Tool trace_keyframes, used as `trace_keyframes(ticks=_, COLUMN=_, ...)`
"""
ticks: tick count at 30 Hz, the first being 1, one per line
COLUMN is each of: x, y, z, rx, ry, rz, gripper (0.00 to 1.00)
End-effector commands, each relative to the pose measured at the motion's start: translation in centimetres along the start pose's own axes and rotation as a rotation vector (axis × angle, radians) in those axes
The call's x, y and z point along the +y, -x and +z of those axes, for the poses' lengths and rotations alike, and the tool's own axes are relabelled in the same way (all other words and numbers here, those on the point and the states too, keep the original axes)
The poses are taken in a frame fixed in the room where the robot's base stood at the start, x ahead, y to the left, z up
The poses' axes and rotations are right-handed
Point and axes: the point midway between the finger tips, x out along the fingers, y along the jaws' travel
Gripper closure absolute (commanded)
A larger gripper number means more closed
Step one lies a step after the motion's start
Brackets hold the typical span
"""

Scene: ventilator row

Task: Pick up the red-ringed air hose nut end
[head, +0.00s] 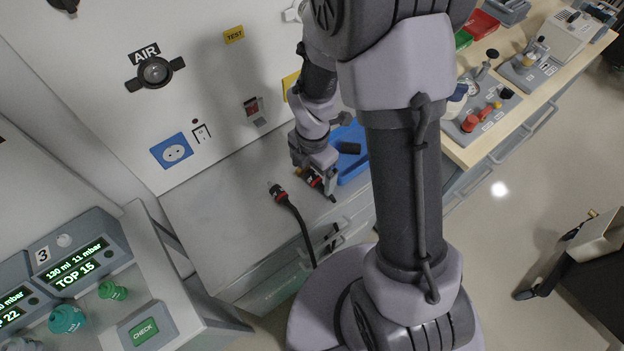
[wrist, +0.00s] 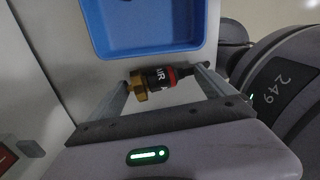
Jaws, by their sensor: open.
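A short hose end with a brass nut, a black body lettered "AIR" and a red ring (wrist: 158,78) lies between my gripper's fingers in the wrist view. Its brass nut is by the left fingertip and its dark end by the right one; I cannot tell whether they touch. My gripper (wrist: 166,77) is open. In the head view my gripper (head: 318,184) is low over the grey counter, partly hiding this hose end (head: 311,178). A second red-ringed end (head: 278,193), on a black hose, lies to its left on the counter.
A blue tray (head: 346,168) is right behind my gripper; its rim (wrist: 152,55) shows close by in the wrist view. The wall panel has an AIR outlet (head: 155,72) and a blue socket (head: 171,151). The counter's left part (head: 205,215) is clear.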

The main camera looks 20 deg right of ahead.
Motion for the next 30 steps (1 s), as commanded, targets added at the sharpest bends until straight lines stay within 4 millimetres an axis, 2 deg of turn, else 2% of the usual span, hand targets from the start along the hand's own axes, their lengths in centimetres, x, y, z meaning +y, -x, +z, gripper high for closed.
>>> trace_keyframes(ticks=1, x=0.0, y=-1.0, z=0.0, rx=0.001, ry=0.0, rz=-0.001, gripper=0.07)
trace_keyframes(ticks=7, x=0.0, y=-0.8, z=0.0, rx=0.0, ry=0.0, rz=0.001, gripper=0.09)
trace_keyframes(ticks=19, x=0.0, y=-0.7, z=0.0, rx=0.0, ry=0.0, rz=0.001, gripper=0.87)
trace_keyframes(ticks=26, x=0.0, y=-0.7, z=0.0, rx=0.0, ry=0.0, rz=0.001, gripper=0.89)
trace_keyframes(ticks=30, x=0.1, y=0.3, z=0.0, rx=-0.001, ry=0.0, rz=0.002, gripper=0.89)
